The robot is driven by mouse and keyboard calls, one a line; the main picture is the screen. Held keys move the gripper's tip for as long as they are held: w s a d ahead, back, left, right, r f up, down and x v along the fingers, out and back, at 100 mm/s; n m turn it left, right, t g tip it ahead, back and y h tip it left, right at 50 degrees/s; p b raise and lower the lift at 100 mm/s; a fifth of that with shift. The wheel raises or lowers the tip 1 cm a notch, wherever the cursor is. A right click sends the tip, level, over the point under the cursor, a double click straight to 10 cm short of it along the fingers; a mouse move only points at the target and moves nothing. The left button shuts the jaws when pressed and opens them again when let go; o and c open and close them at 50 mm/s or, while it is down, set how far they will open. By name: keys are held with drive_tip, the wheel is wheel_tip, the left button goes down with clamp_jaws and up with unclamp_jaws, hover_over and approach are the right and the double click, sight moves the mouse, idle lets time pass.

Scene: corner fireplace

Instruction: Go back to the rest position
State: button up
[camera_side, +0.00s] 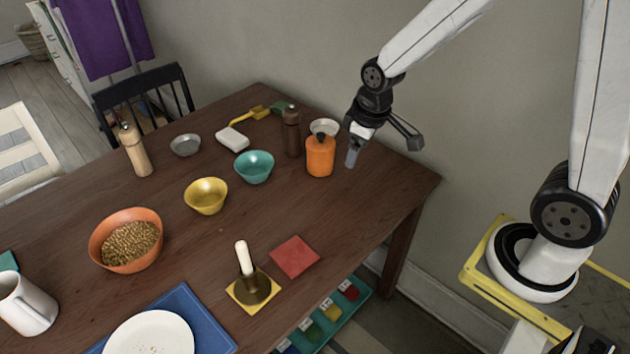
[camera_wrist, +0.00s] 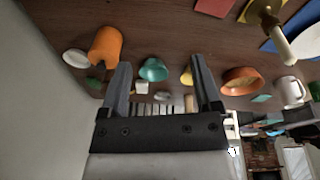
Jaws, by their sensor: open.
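My gripper (camera_side: 352,158) is over the far right end of the dark wooden table (camera_side: 168,200), pointing down, just right of the orange canister (camera_side: 320,157). In the wrist view my gripper (camera_wrist: 160,75) has its two fingers spread apart with nothing held between them. The orange canister also shows in the wrist view (camera_wrist: 106,46), to the left of the fingers. The teal bowl (camera_wrist: 153,70) shows beyond and between the fingers.
Near my gripper stand a dark pepper mill (camera_side: 291,134), a white bowl (camera_side: 324,127) and the teal bowl (camera_side: 254,167). A yellow bowl (camera_side: 206,196), an orange bowl of grain (camera_side: 105,238) and a candle holder (camera_side: 252,289) stand farther off. A grey wall (camera_side: 300,50) is behind.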

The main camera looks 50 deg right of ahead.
drive_tip(key=s+a+m, duration=0.1)
drive_tip(key=s+m, duration=0.2)
drive_tip(key=s, duration=0.4)
drive_tip(key=shift+s+a+f, duration=0.3)
drive_tip(key=shift+f, duration=0.1)
idle(0.5)
